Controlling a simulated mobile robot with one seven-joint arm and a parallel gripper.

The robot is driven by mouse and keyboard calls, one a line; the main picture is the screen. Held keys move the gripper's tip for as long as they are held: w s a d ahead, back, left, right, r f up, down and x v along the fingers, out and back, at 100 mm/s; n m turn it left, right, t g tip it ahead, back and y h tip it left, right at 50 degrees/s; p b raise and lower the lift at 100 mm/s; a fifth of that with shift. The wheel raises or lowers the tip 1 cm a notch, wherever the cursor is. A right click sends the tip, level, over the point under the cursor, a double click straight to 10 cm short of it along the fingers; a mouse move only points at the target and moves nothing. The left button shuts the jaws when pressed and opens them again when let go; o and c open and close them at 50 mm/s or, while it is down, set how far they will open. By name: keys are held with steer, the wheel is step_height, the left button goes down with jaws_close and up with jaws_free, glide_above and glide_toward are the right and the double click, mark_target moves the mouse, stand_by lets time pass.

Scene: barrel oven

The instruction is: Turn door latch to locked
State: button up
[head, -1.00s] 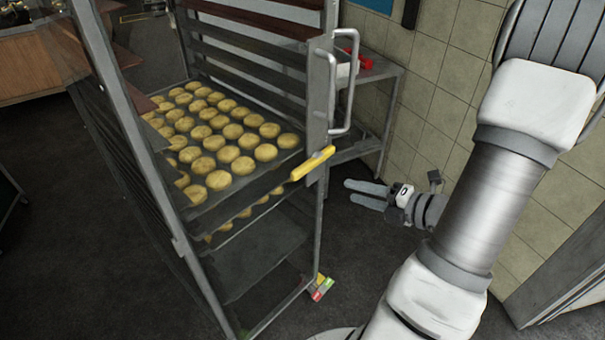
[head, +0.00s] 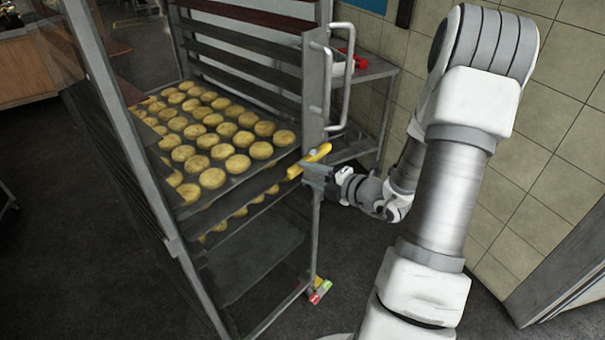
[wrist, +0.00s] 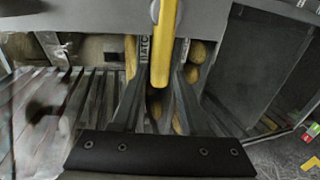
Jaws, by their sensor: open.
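The door latch (head: 309,161) is a yellow handle on the front post of the rack, tilted with its right end higher in the head view. In the wrist view the latch (wrist: 165,45) runs down from the top edge, in front of a plate with partly hidden lettering. My gripper (head: 316,173) is at the post, just below and beside the latch's right part. In the wrist view my gripper (wrist: 158,100) has its two grey fingers apart, and the latch's lower end appears in the gap between them. I cannot tell whether they touch it.
The metal rack holds a tray of round yellow pastries (head: 225,140) left of the latch. A grey bar handle (head: 340,80) stands just above the latch. A side table (head: 370,72) and a tiled wall (head: 550,130) are to the right. Dark floor lies below.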

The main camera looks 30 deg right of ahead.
steer(key=shift+x, duration=1.35)
jaws_close()
stand_by(0.4)
